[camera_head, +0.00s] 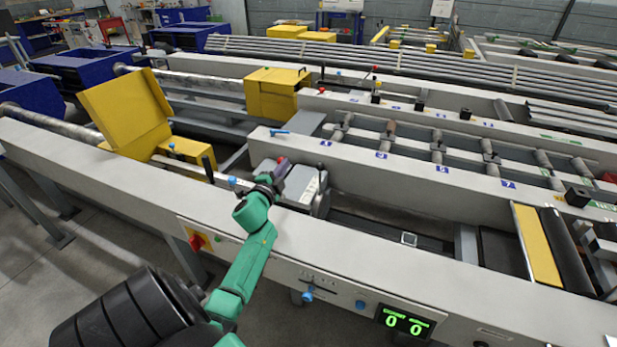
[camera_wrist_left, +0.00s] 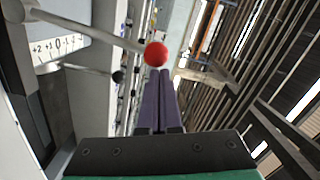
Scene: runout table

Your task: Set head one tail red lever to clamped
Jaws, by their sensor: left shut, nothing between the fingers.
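The red lever's round red knob (camera_wrist_left: 156,54) shows in the left wrist view, on a light rod (camera_wrist_left: 85,24) that runs to the upper left. My left gripper (camera_wrist_left: 160,74) has its two purple fingers shut together and empty. Their tips are right at the red knob's lower edge; I cannot tell whether they touch it. In the head view my left gripper (camera_head: 281,170) is at the grey head unit (camera_head: 313,194) set in the near beam, and it largely hides the lever there. My right gripper is not in view.
A second lever with a black knob (camera_wrist_left: 118,77) is beside the red one, near a numbered scale (camera_wrist_left: 58,47). A raised yellow cover (camera_head: 125,108) stands to the left. The near beam (camera_head: 400,278) carries a red switch (camera_head: 196,242) and a green display (camera_head: 404,322).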

